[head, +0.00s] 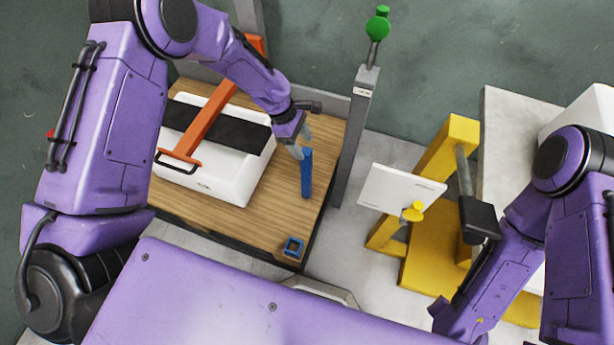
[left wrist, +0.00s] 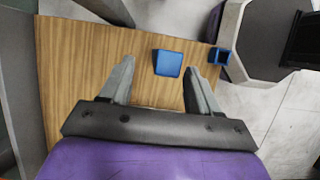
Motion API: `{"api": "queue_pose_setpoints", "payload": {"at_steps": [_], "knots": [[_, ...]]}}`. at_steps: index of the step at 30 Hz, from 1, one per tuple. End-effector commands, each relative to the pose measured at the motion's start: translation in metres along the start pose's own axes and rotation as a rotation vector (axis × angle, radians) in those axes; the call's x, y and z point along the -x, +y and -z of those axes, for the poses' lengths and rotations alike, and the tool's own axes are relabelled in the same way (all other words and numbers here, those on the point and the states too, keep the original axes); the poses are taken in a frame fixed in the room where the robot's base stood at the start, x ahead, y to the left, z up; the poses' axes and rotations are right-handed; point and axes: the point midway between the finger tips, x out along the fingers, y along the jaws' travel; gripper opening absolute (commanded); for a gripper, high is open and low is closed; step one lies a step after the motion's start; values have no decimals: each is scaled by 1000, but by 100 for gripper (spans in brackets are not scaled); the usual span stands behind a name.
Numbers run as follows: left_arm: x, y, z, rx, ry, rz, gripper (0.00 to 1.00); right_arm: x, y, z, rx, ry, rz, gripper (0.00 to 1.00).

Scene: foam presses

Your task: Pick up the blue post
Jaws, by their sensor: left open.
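The blue post (head: 307,174) stands upright on the wooden table top, near its right edge in the head view. In the left wrist view its square top (left wrist: 168,63) shows between the fingertips, closer to the right one. My left gripper (head: 302,145) is at the upper end of the post. In the left wrist view its two grey fingers (left wrist: 160,75) are spread apart with nothing gripped. Whether a finger touches the post cannot be told. My right gripper is not clearly seen; only my right arm shows at the right of the head view.
A blue square socket (head: 292,248) sits at the table's (head: 240,222) front right corner. A white case (head: 223,186) under an orange press arm (head: 205,117) is left of the post. A grey column (head: 357,130) with a green knob stands right. A yellow press (head: 432,250) is farther right.

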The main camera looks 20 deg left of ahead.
Motion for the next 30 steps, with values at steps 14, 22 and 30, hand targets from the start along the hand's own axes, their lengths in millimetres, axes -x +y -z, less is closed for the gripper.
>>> {"api": "queue_pose_setpoints", "payload": {"at_steps": [14,22,30], "knots": [[-52,-8,-6,-2,0,0,62,-1,0,0,0,0,0,40],[-52,-8,-5,-2,1,0,0,-1,0,0,0,0,0,40],[-51,-8,-5,-2,1,0,0,-1,0,0,0,0,0,40]]}}
